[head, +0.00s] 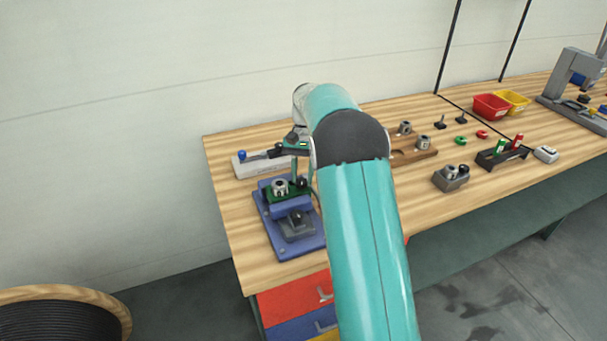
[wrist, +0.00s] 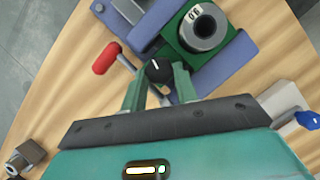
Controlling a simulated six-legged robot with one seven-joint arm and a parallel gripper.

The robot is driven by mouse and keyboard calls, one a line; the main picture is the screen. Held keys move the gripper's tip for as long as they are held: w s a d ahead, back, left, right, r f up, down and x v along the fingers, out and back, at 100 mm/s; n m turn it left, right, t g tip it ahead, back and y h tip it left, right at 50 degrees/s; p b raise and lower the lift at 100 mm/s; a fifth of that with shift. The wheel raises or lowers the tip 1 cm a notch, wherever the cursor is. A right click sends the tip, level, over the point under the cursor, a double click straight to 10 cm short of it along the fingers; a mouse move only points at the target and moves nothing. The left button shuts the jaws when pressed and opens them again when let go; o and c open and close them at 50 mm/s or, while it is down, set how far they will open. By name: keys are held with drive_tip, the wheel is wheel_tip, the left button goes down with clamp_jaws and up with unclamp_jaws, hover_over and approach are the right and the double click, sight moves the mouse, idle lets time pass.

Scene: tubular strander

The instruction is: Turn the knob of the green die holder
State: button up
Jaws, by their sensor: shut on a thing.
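The green die holder (head: 290,196) sits on a blue base (head: 260,220) at the left end of the workbench. It carries a grey round die (head: 280,186). In the wrist view the green holder (wrist: 172,50) is at the top, with the die (wrist: 203,28) showing a dark bore. The black knob (wrist: 158,71) with a white line is at the holder's near corner. My gripper (wrist: 158,78) has its two green fingers closed on either side of this knob. In the head view my gripper (head: 302,176) points down at the holder, partly hidden by my arm.
A red-handled lever (wrist: 106,58) is close left of my fingers in the wrist view. A pale block with a blue-knobbed lever (head: 242,156) stands behind the holder. Right of my arm are a wooden die rack (head: 412,152), a grey block (head: 450,180) and a red bin (head: 491,106).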

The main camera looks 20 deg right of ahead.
drive_tip(key=shift+w+a+n+h, duration=0.15)
drive_tip(key=shift+n+h, duration=0.55)
drive_tip(key=shift+n, duration=1)
drive_tip(key=shift+g, duration=0.3)
drive_tip(key=o, duration=1)
drive_tip(key=shift+a, duration=0.1)
